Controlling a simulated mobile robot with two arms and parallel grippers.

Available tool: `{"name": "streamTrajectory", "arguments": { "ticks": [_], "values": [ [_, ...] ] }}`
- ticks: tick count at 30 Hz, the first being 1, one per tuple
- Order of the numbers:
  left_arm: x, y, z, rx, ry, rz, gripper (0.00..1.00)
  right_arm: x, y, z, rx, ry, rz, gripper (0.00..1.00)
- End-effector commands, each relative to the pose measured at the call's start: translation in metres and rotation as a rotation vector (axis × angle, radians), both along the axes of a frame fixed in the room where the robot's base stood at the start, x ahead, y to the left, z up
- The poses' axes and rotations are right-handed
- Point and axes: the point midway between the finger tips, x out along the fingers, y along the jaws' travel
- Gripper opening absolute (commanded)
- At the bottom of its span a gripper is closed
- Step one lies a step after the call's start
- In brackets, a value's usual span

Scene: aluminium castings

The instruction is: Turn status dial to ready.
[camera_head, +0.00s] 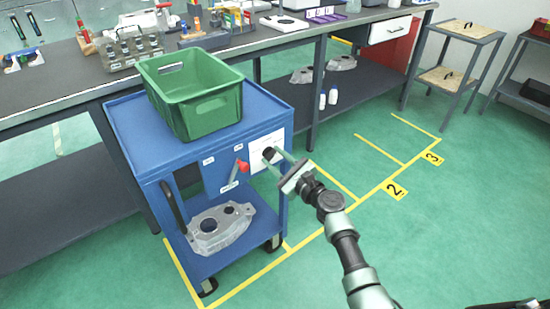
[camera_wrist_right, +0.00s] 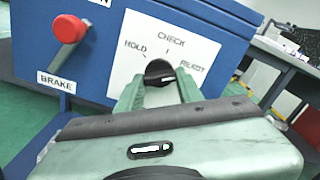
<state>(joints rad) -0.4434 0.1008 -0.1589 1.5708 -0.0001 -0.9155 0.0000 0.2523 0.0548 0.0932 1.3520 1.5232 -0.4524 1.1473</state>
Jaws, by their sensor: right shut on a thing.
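The status dial (camera_head: 269,154) is a black knob on a white label plate (camera_wrist_right: 205,48) on the blue cart's side. In the right wrist view the plate reads HOLD at left, CHECK at top and READY at right. My right gripper (camera_wrist_right: 158,88) has its two pale green fingers on either side of the dial (camera_wrist_right: 158,70), shut on it. The fingers hide the dial's sides, and I cannot tell for sure which word it points to. In the head view my right gripper (camera_head: 277,162) reaches the cart from the lower right. My left gripper is not in view.
A red brake knob (camera_wrist_right: 69,29) sits left of the plate, above a BRAKE label. A green crate (camera_head: 205,112) stands on the blue cart (camera_head: 262,105), with a casting (camera_head: 222,232) on its lower shelf. A long workbench (camera_head: 75,85) is behind.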

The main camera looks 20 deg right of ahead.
Motion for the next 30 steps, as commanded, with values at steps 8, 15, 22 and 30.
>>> {"name": "streamTrajectory", "arguments": {
  "ticks": [8, 15, 22, 30],
  "values": [
    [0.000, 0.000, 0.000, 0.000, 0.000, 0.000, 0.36, -0.001, 0.000, -0.002, 0.004, 0.004, 0.000, 0.47],
    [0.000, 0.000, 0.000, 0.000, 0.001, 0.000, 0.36, 0.000, 0.000, -0.001, 0.002, 0.002, 0.000, 0.58],
    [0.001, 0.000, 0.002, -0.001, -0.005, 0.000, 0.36, -0.009, -0.003, -0.001, 0.000, 0.002, -0.001, 0.58],
    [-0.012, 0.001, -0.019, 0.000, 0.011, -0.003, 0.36, -0.053, -0.019, -0.001, 0.001, 0.004, 0.000, 0.58]
  ]
}}
